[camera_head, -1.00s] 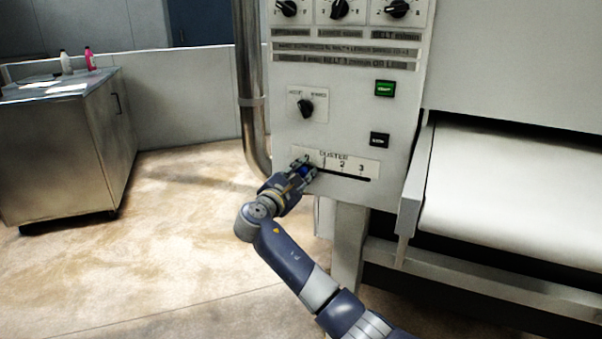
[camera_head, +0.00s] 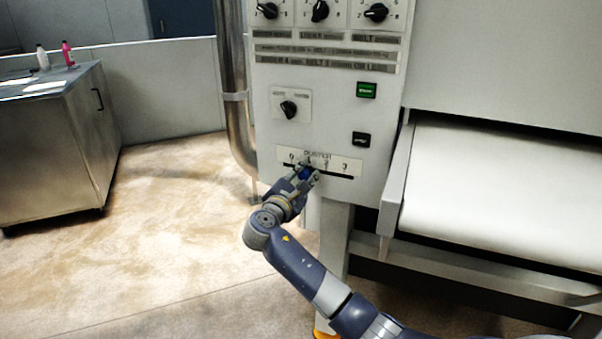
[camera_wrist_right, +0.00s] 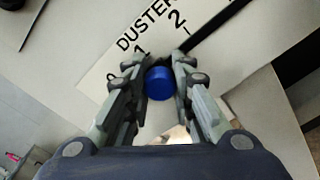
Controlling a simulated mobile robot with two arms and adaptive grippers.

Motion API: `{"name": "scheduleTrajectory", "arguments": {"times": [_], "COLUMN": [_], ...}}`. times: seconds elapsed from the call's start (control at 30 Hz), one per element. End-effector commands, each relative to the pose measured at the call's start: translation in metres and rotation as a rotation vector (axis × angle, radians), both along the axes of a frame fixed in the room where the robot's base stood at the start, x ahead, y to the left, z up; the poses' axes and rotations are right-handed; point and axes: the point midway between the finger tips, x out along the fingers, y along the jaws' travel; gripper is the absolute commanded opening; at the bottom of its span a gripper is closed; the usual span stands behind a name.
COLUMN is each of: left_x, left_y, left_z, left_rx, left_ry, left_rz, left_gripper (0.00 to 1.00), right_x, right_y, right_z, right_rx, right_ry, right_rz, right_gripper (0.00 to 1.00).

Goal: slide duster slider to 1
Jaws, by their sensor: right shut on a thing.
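The duster slider is a blue knob (camera_wrist_right: 159,83) on a slot in a white label strip (camera_head: 340,163) marked DUSTER, low on the control panel. My right gripper (camera_head: 308,170) is at the slot, shut on the blue knob; in the right wrist view its fingers (camera_wrist_right: 160,78) stand on either side of the knob. The knob is near the mark 1, with 0 to its left and 2 and 3 to its right. In the head view the fingers partly hide the knob. My left gripper is not in view.
The control panel (camera_head: 330,105) carries a black knob (camera_head: 288,109), a green button (camera_head: 366,90) and a black button (camera_head: 361,139) above the slider. A metal pipe (camera_head: 233,110) runs down its left side. A white conveyor belt (camera_head: 500,185) is at the right; a metal cabinet (camera_head: 60,150) stands at the left.

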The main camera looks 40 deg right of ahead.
Motion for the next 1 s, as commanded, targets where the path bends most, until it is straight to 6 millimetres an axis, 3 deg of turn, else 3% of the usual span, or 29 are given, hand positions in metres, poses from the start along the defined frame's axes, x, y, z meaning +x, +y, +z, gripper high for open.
{"name": "scheduleTrajectory", "arguments": {"times": [0.23,0.27,0.33,0.73,1.0], "left_x": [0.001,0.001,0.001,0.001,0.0], "left_y": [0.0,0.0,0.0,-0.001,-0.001], "left_z": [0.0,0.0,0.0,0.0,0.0], "left_rx": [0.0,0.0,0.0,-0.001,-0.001], "left_ry": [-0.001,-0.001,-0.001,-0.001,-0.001], "left_rz": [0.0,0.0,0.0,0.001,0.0], "left_gripper": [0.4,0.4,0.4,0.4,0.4], "right_x": [0.0,0.0,0.0,-0.002,-0.026], "right_y": [0.001,0.001,0.001,0.005,0.045], "right_z": [-0.003,-0.003,-0.002,-0.001,-0.002], "right_rx": [0.002,0.003,0.002,0.001,0.004], "right_ry": [0.004,0.004,0.004,0.002,0.003], "right_rz": [0.002,0.002,0.002,0.003,0.005], "right_gripper": [0.0,0.29,0.44,0.44,0.44]}}
